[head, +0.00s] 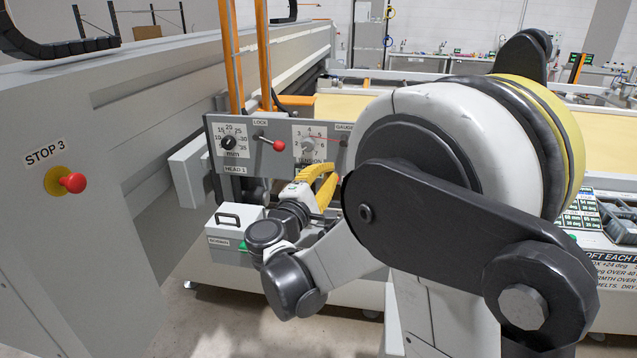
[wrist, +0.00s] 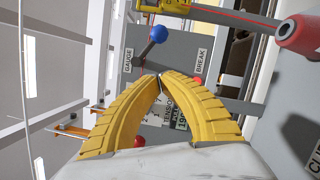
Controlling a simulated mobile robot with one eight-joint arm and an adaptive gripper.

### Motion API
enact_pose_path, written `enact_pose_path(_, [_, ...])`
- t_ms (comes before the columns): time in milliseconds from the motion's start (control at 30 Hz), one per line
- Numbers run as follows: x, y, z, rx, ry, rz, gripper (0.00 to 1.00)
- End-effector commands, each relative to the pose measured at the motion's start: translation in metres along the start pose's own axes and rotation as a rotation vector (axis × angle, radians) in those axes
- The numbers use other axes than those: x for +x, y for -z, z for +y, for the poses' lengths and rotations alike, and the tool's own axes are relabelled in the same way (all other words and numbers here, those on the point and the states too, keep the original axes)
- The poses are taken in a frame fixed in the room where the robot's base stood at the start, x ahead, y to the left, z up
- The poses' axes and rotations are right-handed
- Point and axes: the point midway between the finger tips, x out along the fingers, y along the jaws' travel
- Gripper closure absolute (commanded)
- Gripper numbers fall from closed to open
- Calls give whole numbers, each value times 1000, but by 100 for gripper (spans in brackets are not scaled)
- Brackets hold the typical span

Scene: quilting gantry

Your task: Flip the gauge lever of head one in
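The gauge lever, with a blue ball knob (wrist: 158,34) on a metal stem, stands beside the GAUGE label (wrist: 127,60) in the wrist view. In the head view my arm hides the lever, and only part of the GAUGE label (head: 344,127) shows on the grey HEAD 1 panel (head: 270,128). My gripper (wrist: 160,76) has its yellow fingertips together, with nothing seen between them. The tips appear below the blue knob in the wrist picture, apart from it. In the head view my gripper (head: 330,180) is in front of the panel's lower edge.
The LOCK lever with a red knob (head: 278,145) is on the panel, between two dials. A BREAK label (wrist: 201,62) and a large red handle (wrist: 300,35) are right of my fingers in the wrist view. A grey box (head: 233,222) stands below the panel; a red stop button (head: 73,183) is left.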

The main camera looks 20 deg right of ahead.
Motion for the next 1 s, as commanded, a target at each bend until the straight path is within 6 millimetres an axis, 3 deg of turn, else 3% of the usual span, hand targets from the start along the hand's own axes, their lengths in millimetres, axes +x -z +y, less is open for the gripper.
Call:
enact_pose_path(133, [32, -1, -1, -1, 1, -3, 100])
enact_pose_path(300, [47, -21, 0, 0, 1, -2, 100])
enact_pose_path(833, [56, -29, 0, -2, 0, 0, 100])
enact_pose_path(1000, [63, -41, -1, -116, -35, -1, 100])
